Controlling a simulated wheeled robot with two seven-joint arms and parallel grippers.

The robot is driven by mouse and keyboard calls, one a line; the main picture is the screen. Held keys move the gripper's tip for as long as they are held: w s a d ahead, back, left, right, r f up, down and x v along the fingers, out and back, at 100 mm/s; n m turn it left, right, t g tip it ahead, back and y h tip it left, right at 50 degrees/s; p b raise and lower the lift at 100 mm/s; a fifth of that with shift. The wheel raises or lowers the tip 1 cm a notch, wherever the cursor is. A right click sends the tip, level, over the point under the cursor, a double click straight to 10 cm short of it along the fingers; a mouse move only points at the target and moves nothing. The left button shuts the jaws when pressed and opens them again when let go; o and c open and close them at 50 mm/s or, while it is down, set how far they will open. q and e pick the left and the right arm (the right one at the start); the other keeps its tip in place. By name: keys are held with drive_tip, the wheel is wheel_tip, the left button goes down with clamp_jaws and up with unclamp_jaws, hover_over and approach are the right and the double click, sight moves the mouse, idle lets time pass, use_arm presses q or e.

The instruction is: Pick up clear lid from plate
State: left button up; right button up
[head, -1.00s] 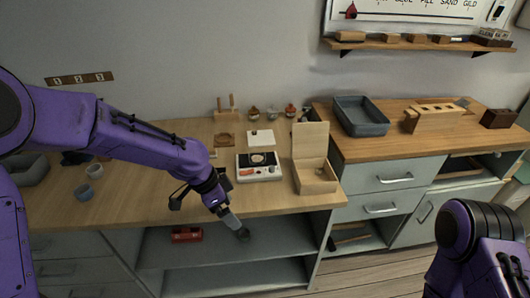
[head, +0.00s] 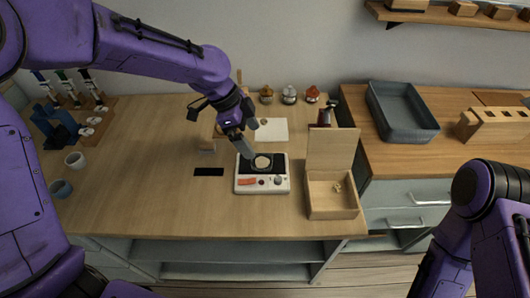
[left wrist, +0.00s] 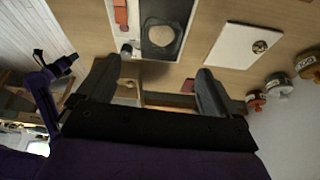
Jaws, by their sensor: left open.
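A small white device (head: 262,186) with a black top plate (head: 246,163) stands on the wooden bench. A pale round disc (head: 262,162) lies on the black plate; it also shows in the left wrist view (left wrist: 161,36). My left gripper (head: 249,150) is just behind and above the plate in the head view. In the left wrist view its two fingers (left wrist: 155,82) are spread with nothing between them, and the plate lies beyond them. My right gripper is out of view; only my right arm shows.
An open wooden box (head: 332,205) stands right of the device. A white board with a knob (head: 272,131) lies behind it, with several small jars (head: 290,95) farther back. A black strip (head: 208,172) lies to the left. The bench's left middle is clear.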

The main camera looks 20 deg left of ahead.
sight(268, 163)
use_arm(q)
drive_tip(key=x, duration=0.8)
drive_tip(key=shift+w+d+f+p, duration=0.15)
drive_tip(key=shift+d+f+p, duration=0.1)
drive_tip(key=shift+p, duration=0.1)
drive_tip(key=c, duration=1.1)
